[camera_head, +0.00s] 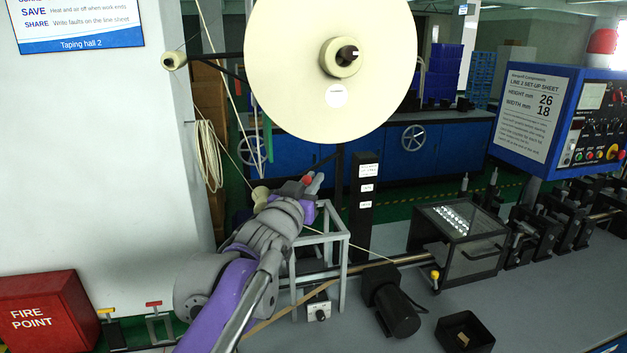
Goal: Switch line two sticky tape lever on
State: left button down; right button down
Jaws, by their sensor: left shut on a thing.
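My left gripper (312,183) is beside the black post (363,200) with white labels, below the large cream tape reel (330,60). It is shut on a small red piece (307,180), which looks like the end of a lever. The fingers and wrist hide most of that piece, so I cannot tell which way the lever is set. The label text on the post is too small to read. My right gripper is not in view.
A grey metal frame (345,240) stands just under the gripper, with a small knob box (318,311) at its foot. A black motor (395,310), a clear-sided box (470,240) and an open black tray (464,332) are to the right. A red fire point box (45,312) is at left.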

pick_arm(q)
jog(key=shift+r, duration=0.15)
jog(key=c, duration=1)
grip_release()
jog(key=shift+s, duration=0.1)
jog(key=b+v, duration=0.1)
jog(key=v, duration=1)
jog(key=shift+a, duration=0.1)
